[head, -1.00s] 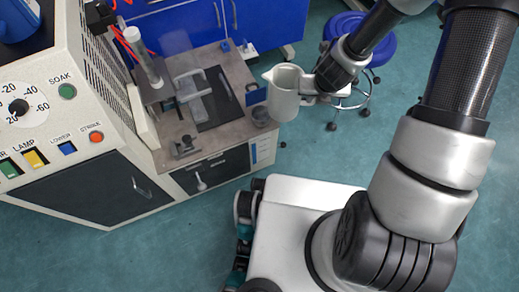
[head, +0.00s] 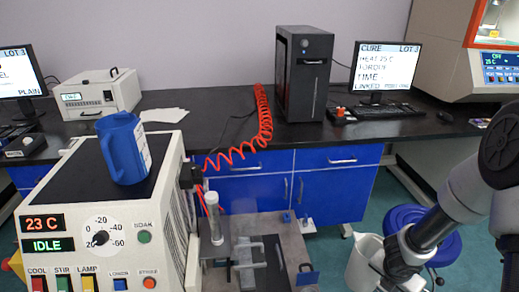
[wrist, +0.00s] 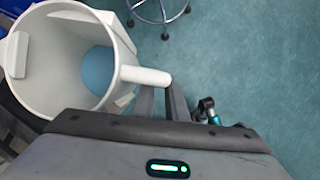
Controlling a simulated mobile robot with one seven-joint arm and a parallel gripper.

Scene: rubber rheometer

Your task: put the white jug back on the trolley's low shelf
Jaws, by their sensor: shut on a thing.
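The white jug (head: 363,262) is at the lower right of the head view, its lower part cut off by the frame edge. In the wrist view the jug (wrist: 62,50) fills the left side, its open mouth facing the camera; a blue-teal round patch shows inside at the bottom. My gripper (wrist: 160,98) is shut on the jug's handle (wrist: 145,76). In the head view my gripper (head: 380,262) is at the jug's right side, partly hidden by my arm. The jug is held in the air. I cannot make out a trolley or its low shelf.
A blue jug (head: 126,150) stands on the bath machine (head: 100,190) at left. A low grey-topped unit (head: 285,240) with a clamp stand is left of the white jug. A blue stool (head: 408,222) stands behind my arm. A black bench (head: 210,130) runs along the wall.

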